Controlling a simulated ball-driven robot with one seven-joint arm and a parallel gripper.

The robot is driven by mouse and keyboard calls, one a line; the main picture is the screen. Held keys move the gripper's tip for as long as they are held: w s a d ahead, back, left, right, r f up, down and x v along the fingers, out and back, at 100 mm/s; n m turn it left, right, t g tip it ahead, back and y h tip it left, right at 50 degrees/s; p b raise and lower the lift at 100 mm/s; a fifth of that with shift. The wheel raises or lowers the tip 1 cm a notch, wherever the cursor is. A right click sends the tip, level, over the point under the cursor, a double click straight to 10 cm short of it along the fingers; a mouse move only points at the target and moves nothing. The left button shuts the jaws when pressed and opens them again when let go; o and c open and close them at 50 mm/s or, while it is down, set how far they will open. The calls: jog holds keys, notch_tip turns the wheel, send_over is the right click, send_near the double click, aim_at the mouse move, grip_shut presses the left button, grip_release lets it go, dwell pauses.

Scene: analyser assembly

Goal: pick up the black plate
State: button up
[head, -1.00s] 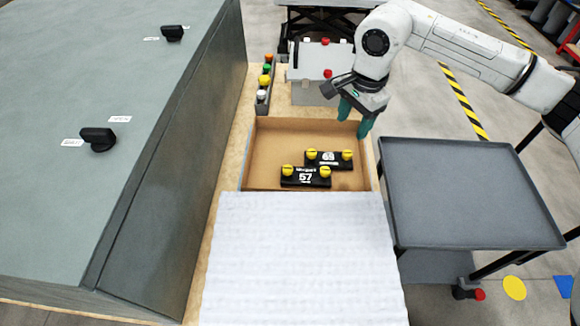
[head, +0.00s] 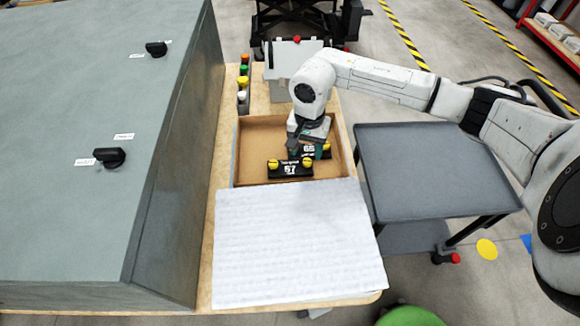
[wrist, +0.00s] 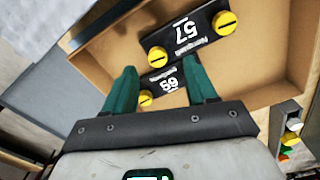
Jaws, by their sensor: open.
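Two black plates with yellow knobs lie in an open cardboard box (head: 240,152). The nearer plate, marked 57 (head: 290,170), is in full view; it also shows at the top of the wrist view (wrist: 188,36). The second plate, whose number looks like 69 (wrist: 166,82), lies just behind it and is partly hidden by my gripper in the head view. My gripper (wrist: 158,72) is open and empty, pointing down over this second plate. Its green fingers appear on either side of that plate in the wrist view; I cannot tell their exact height above it.
A white padded sheet (head: 298,245) covers the bench in front of the box. The box walls surround the plates closely. A grey cart (head: 435,170) stands to the right, a sloped grey panel (head: 100,200) to the left. A row of coloured buttons (head: 243,85) stands behind.

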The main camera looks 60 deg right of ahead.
aim_at(307, 161)
jog(key=shift+s+d+f+p, duration=0.1)
jog(key=shift+f+p, duration=0.15)
jog(key=shift+f, duration=0.9)
jog(key=shift+s+d+f+p, duration=0.1)
jog(key=shift+f+p, duration=0.15)
jog(key=shift+f, duration=0.85)
jog(key=shift+c, duration=0.2)
jog(key=shift+w, duration=0.1)
grip_shut()
